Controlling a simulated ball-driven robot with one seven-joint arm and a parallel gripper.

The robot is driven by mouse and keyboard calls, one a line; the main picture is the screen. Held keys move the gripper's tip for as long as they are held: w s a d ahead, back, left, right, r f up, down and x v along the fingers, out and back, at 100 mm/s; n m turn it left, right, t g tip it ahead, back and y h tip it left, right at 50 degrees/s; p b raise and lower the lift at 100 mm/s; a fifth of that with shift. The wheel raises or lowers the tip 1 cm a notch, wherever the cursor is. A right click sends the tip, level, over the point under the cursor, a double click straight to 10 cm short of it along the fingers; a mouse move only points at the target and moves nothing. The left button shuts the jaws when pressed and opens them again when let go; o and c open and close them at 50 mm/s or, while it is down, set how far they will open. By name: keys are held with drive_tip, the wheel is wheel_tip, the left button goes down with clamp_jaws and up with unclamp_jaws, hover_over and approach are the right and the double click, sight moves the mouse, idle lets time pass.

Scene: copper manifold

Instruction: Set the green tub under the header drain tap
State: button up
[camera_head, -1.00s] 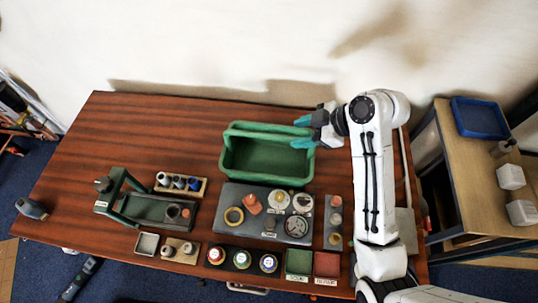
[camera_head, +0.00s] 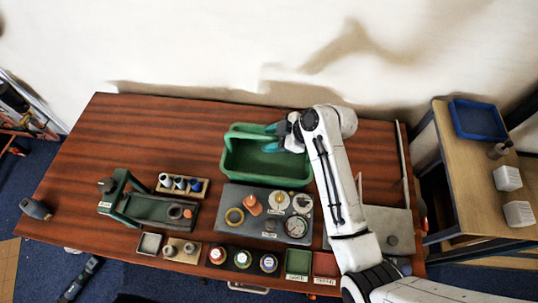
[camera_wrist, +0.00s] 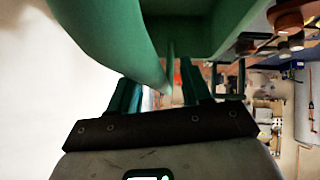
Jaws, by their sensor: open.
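The green tub (camera_head: 250,178) stands upright on the brown table, near its back middle. My gripper (camera_head: 268,138) is at the tub's back right in the head view, its teal fingers open over the rim. In the wrist view the tub's wall (camera_wrist: 100,30) fills the top, and the open fingers (camera_wrist: 158,88) lie close to its edge. A thin green strip shows between them; I cannot tell whether they touch it. I cannot pick out the header drain tap in either view.
A grey block (camera_head: 240,198) with several round parts sits just in front of the tub. A green stand (camera_head: 118,190) is at the left. A side bench (camera_head: 455,140) with a blue tray (camera_head: 478,119) is at the right. The table's back left is clear.

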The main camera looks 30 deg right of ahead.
drive_tip(key=shift+w+a+f, duration=0.1)
drive_tip(key=shift+w+f, duration=0.05)
drive_tip(key=shift+c, duration=0.5)
clamp_jaws()
